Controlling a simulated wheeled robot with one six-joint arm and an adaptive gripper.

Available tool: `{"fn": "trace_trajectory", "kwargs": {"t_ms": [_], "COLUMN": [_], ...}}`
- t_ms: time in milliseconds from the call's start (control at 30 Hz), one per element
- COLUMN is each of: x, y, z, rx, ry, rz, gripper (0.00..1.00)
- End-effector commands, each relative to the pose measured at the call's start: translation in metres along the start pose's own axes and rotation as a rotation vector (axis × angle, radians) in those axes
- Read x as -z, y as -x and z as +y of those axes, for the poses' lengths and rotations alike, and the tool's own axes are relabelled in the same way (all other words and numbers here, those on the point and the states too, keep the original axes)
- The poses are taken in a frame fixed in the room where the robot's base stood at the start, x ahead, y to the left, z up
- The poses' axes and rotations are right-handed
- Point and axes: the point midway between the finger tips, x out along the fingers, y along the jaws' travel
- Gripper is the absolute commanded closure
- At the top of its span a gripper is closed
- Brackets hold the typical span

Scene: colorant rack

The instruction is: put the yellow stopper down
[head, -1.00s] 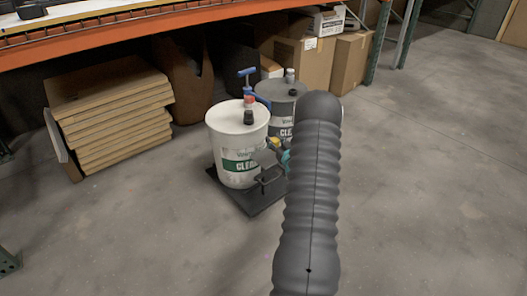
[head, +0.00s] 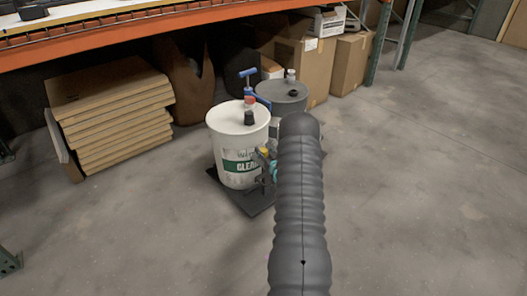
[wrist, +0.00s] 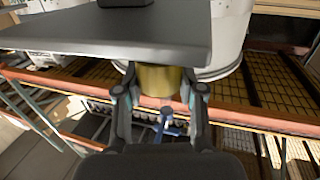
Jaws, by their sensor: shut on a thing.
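The yellow stopper (wrist: 160,80) sits between the two fingers of my gripper (wrist: 160,92) in the wrist view. My gripper is shut on it. In the head view the stopper (head: 264,151) shows as a small yellow spot beside the white bucket (head: 225,140), at the bucket's lower right. My gripper (head: 272,166) is mostly hidden there behind my arm. A dark flat plate (wrist: 90,35) lies close against the stopper's upper end in the wrist view; I cannot tell whether they touch.
A grey drum (head: 283,95) stands behind the white bucket. A black mat (head: 245,205) lies under the bucket. Stacked flat cardboard (head: 115,105) is at left, boxes (head: 305,65) at the back. An orange shelf beam (head: 150,32) crosses above. The floor at right is clear.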

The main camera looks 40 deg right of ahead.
Motion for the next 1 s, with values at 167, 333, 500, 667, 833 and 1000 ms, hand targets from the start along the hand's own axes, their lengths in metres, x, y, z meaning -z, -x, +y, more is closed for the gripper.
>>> {"fn": "trace_trajectory", "kwargs": {"t_ms": [167, 333, 500, 667, 833, 1000], "x": [-0.003, -0.003, -0.003, -0.001, 0.0, 0.0], "y": [0.0, 0.0, 0.0, 0.0, 0.014, 0.048], "z": [0.0, 0.0, 0.0, 0.0, 0.001, 0.002], "rx": [0.0, 0.0, 0.0, 0.0, -0.001, -0.003], "ry": [0.0, 0.0, 0.0, 0.0, -0.002, -0.002], "rz": [0.0, -0.001, -0.001, -0.001, -0.002, -0.002], "gripper": [0.9, 0.37, 0.37, 0.37, 0.37, 0.37]}}
